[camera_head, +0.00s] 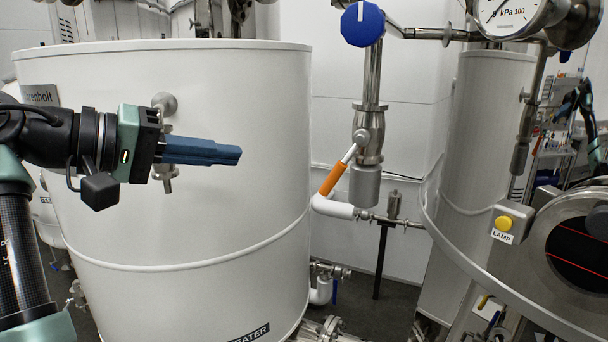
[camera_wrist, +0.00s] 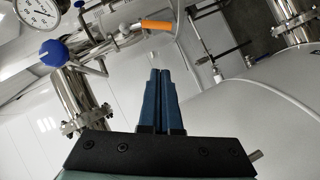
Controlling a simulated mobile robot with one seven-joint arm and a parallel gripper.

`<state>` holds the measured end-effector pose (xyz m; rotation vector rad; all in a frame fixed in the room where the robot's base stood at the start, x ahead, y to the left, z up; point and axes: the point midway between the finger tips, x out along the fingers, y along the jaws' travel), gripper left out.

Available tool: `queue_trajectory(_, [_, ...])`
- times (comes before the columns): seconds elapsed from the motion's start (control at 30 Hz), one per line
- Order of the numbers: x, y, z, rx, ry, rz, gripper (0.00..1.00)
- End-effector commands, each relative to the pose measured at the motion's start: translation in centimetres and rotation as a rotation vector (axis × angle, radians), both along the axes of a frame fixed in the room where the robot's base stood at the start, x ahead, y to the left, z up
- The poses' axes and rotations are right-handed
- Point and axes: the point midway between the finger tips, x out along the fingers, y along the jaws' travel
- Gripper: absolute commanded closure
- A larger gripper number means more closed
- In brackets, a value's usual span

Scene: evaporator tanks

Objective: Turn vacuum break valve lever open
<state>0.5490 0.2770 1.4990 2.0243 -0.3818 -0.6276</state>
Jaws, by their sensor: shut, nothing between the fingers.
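The valve lever has an orange grip (camera_head: 333,179) on a short metal stem. It slants down and left from the valve body (camera_head: 368,146) on the vertical steel pipe. In the wrist view the orange grip (camera_wrist: 157,25) lies beyond the fingertips, near the top. My gripper (camera_head: 240,155) has blue fingers that are shut and empty. It is in front of the large white tank, left of the lever and apart from it. In the wrist view my gripper (camera_wrist: 160,72) shows its two fingers side by side.
A blue knob (camera_head: 362,24) sits above the valve. The white tank (camera_head: 250,220) stands behind my gripper. A pressure gauge (camera_head: 510,14) is at the upper right, and a yellow lamp button (camera_head: 503,223) at the lower right. Open space lies between my fingertips and the lever.

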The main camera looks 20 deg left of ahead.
Motion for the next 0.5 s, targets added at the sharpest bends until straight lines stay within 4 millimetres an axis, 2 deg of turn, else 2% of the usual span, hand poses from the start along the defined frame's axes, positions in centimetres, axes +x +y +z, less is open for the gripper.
queue_trajectory(0.17, [0.7, -0.6, 0.0, -0.017, 0.007, -0.012, 1.00])
queue_trajectory(0.5, [6.4, -4.3, -1.7, -0.016, 0.008, -0.013, 1.00])
